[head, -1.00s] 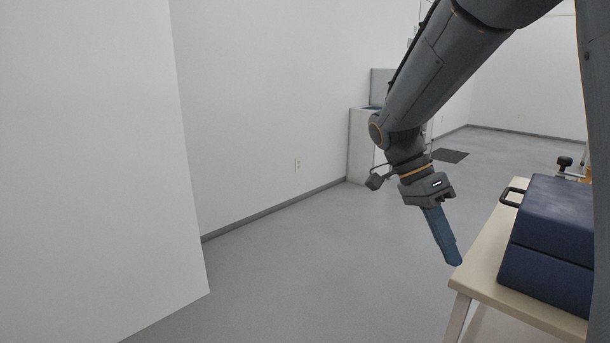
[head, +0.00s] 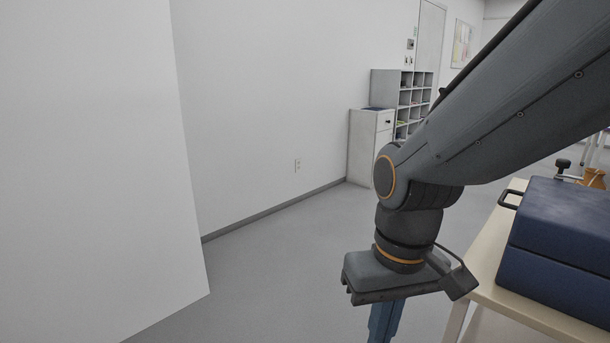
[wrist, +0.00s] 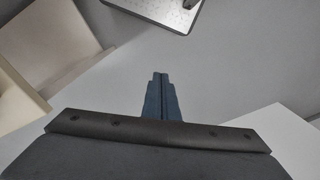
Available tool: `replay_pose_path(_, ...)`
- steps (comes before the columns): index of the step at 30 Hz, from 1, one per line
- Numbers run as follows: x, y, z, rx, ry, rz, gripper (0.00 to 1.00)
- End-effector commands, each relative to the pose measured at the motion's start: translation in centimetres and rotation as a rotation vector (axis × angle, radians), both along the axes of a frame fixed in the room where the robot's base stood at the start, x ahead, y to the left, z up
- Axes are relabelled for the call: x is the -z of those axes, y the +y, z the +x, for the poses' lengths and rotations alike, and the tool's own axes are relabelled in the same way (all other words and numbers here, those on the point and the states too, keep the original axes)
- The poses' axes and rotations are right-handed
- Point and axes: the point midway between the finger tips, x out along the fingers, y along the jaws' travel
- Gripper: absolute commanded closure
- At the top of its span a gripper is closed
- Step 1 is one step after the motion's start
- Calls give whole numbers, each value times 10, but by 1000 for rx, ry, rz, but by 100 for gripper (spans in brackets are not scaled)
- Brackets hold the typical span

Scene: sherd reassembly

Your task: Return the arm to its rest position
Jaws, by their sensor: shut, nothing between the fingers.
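My arm reaches in from the upper right of the head view and bends down at a joint. My gripper (head: 384,322) hangs below it, in front of the table's left end, and its fingertips are cut off by the bottom edge. In the wrist view my gripper (wrist: 160,80) shows its two blue fingers pressed together, with nothing between them and grey floor beyond.
A cream table (head: 484,290) with a dark blue padded block (head: 560,230) stands at the right. A white cabinet (head: 362,145) and a pigeonhole shelf (head: 412,100) stand by the back wall. A white panel (head: 95,170) fills the left. Floor between is clear.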

Motion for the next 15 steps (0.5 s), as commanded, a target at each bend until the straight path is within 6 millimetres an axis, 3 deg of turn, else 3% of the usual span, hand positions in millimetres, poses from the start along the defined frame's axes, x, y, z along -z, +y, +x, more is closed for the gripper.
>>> replay_pose_path(15, -57, -46, 2, 137, 8, -33, 100)
